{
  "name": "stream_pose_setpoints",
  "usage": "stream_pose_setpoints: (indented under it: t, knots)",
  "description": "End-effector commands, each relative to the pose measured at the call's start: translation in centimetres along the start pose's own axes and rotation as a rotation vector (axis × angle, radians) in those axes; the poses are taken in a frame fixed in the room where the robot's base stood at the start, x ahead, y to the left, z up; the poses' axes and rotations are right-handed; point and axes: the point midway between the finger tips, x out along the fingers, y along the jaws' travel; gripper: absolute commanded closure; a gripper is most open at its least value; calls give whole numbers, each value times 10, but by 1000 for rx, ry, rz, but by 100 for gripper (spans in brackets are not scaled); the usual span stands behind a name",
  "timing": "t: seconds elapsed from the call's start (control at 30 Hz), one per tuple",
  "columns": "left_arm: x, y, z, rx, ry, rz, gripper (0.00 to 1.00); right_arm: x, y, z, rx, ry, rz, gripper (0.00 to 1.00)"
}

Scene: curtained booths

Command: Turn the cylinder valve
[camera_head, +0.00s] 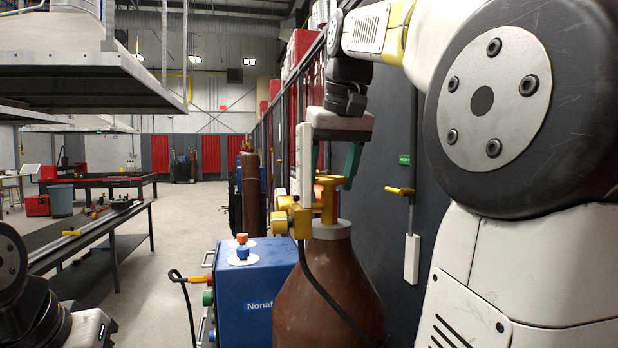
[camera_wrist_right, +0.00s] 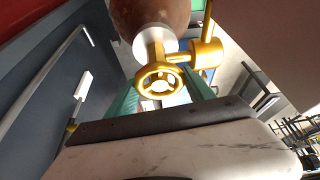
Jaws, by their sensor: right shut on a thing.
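The brown gas cylinder (camera_head: 330,290) stands upright in front of me, with a brass-yellow valve (camera_head: 328,208) on its white neck. The valve's round spoked handwheel (camera_wrist_right: 158,66) faces the camera in the right wrist view. My right gripper (camera_head: 332,180) comes down from above, its green fingers on either side of the handwheel, shut on it. In the right wrist view the fingers of my right gripper (camera_wrist_right: 160,95) partly hide behind the wheel. A yellow regulator (camera_head: 291,216) is attached at the valve's left. My left gripper is out of view; only part of the left arm shows at lower left.
A blue welding unit (camera_head: 252,290) stands left of the cylinder, and a black hose (camera_head: 325,290) hangs down across it. A grey booth wall (camera_head: 385,150) is close behind at right. A dark workbench (camera_head: 95,240) stands left; floor between is clear.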

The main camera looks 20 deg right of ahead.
Motion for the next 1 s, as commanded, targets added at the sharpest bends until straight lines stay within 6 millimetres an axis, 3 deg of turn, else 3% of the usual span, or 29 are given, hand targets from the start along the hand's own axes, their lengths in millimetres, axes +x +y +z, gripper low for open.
stream_pose_setpoints:
  t: [1.0]
  knots:
    - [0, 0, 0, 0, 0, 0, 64, 0, -1, -1, 889, -1, 369, 79]
